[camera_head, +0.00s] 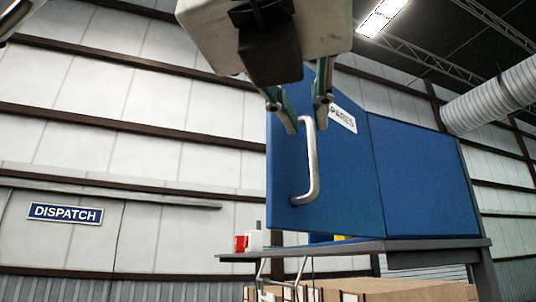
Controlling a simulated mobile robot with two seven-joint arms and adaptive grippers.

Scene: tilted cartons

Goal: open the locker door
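The blue locker door (340,190) faces me at the centre right, with a partly covered white label (342,117) near its top. A metal bar handle (314,165) stands upright on its left part. My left gripper (306,115) comes down from the top of the view. Its two fingers are apart, at the upper end of the handle, which shows between and just below the fingertips. I cannot tell whether they touch it.
The locker's plain blue side (425,180) is right of the door. The locker stands on a grey table (440,245), with a red and white item (250,240) at its left end. Something yellow (340,237) shows under the door. Cartons (400,288) are below. The left side looks free.

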